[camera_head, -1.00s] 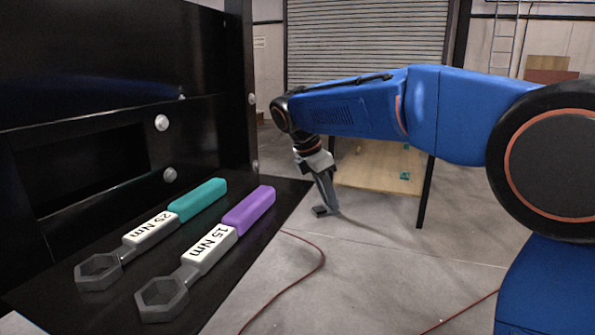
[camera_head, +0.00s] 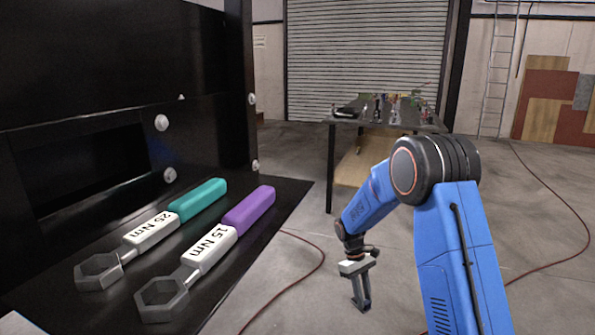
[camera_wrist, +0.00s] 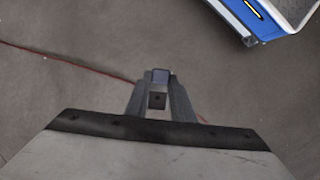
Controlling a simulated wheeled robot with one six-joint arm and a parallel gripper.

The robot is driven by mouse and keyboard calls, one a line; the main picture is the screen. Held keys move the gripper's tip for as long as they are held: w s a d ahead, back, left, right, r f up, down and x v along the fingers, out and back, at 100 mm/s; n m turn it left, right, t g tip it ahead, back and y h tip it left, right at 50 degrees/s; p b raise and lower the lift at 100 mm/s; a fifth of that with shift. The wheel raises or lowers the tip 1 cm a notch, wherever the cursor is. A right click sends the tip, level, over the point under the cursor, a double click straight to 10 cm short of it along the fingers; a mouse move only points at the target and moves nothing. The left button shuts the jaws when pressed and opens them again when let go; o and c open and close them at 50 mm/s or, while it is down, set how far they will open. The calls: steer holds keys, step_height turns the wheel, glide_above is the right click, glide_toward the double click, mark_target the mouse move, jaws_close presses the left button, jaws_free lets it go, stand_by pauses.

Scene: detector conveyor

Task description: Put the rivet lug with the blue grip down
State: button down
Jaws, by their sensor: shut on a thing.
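My gripper (camera_head: 361,290) hangs low over open floor, right of the black shelf, pointing down. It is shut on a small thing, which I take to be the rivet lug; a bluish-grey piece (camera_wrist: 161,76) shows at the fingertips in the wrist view. The fingers hide most of it, and its shape is hard to make out.
The black shelf (camera_head: 262,230) bears a teal-handled 25 Nm wrench (camera_head: 151,232) and a purple-handled 15 Nm wrench (camera_head: 208,249). A table (camera_head: 340,120) with several small items stands at the back. A red cable (camera_head: 320,262) lies on the floor.

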steer(key=w+d+f+m+y, duration=0.1)
steer(key=d+f+m, duration=0.2)
steer(key=f, duration=0.5)
steer(key=w+d+f+m+y, duration=0.1)
steer(key=d+f+m, duration=0.2)
steer(key=f, duration=0.6)
steer(key=shift+w+f+m+g, duration=0.15)
steer(key=shift+m+g, duration=0.15)
steer(key=shift+g, duration=0.1)
steer(key=shift+d, duration=0.1)
